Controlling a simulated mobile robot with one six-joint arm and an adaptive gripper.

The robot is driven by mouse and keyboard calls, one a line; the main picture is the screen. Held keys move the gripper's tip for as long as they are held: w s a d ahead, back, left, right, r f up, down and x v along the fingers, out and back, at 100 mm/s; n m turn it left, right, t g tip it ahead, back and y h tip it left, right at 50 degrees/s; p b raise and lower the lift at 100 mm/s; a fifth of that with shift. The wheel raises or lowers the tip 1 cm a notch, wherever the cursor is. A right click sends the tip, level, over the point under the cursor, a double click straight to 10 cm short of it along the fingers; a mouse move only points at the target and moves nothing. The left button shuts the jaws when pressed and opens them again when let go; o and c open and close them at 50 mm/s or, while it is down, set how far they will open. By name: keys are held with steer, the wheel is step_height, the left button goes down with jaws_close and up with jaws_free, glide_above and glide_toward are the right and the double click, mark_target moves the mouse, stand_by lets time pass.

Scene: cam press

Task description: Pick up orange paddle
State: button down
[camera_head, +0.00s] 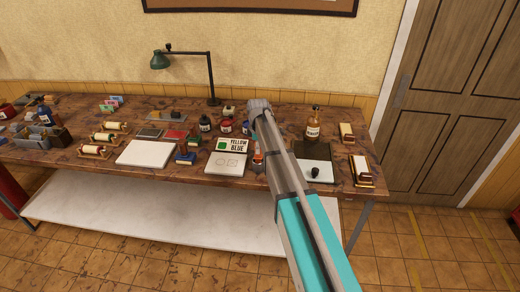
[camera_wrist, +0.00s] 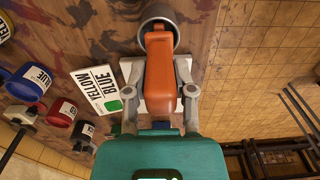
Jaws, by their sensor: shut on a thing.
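The orange paddle (camera_wrist: 160,75) sits between the two fingers of my gripper (camera_wrist: 159,88) in the wrist view, and the fingers are closed on its sides. A grey round part (camera_wrist: 158,25) shows at the paddle's far end. In the head view my arm comes down over the table and hides most of the gripper; a small orange patch (camera_head: 258,156) shows beside the arm. I cannot tell from these frames how far the paddle is above the table.
A "YELLOW BLUE" card (camera_head: 233,145) stands left of my arm, and it also shows in the wrist view (camera_wrist: 97,88). A green lamp (camera_head: 161,60) stands behind.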

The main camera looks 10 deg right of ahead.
steer(key=shift+r+p, duration=4.7)
steer(key=shift+r, duration=0.15)
